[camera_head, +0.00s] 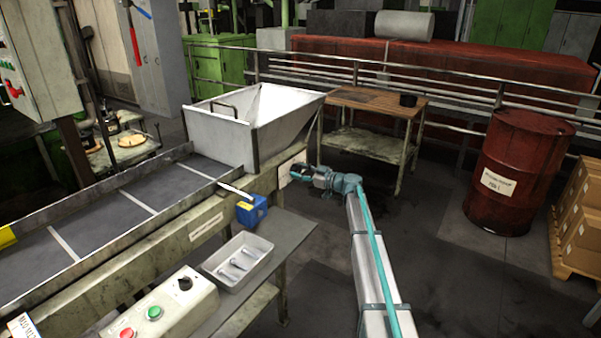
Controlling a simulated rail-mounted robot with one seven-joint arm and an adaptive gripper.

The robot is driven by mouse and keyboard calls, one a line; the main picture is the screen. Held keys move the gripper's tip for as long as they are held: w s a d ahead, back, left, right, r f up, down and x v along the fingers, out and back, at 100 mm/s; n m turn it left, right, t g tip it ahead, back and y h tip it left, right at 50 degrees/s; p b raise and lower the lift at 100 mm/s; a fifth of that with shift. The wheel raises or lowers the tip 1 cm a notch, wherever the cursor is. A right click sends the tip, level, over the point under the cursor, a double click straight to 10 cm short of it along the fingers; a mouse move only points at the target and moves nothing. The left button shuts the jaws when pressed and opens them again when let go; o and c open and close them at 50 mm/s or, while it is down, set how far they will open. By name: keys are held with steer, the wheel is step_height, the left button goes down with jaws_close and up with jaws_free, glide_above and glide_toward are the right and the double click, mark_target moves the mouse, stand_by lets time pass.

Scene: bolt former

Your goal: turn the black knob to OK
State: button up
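A black knob (185,283) sits on top of a pale control box (166,308) at the lower left, beside a green and a red button. Its markings are too small to read. My arm reaches up from the bottom centre, and my gripper (299,171) is at its far end, against or just in front of a small whitish plate (285,170) on the conveyor frame's side. My gripper is well away from the knob on the box, farther back and to the right. The dark fingers are too small to tell whether they are open, and they hide part of the plate.
A grey bench (290,232) carries a white tray (222,272) with several metal parts. A white hopper (225,133) stands behind. A wooden-topped table (350,97) and red barrel (519,170) are farther right. Floor right of my arm is clear.

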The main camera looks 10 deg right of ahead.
steer(key=c, duration=0.5)
steer(key=shift+f+b, duration=0.15)
steer(key=shift+b, duration=0.5)
steer(key=m+b, duration=0.2)
steer(key=b, duration=0.1)
steer(key=shift+f, duration=0.2)
steer(key=m+b, duration=0.4)
steer(key=b, duration=0.2)
steer(key=m+t+b, duration=0.1)
steer(key=m+b, duration=0.2)
steer(key=m, duration=0.3)
steer(key=shift+r, duration=0.2)
steer(key=m, duration=0.6)
steer(key=shift+b, duration=0.3)
steer(key=shift+m, duration=0.4)
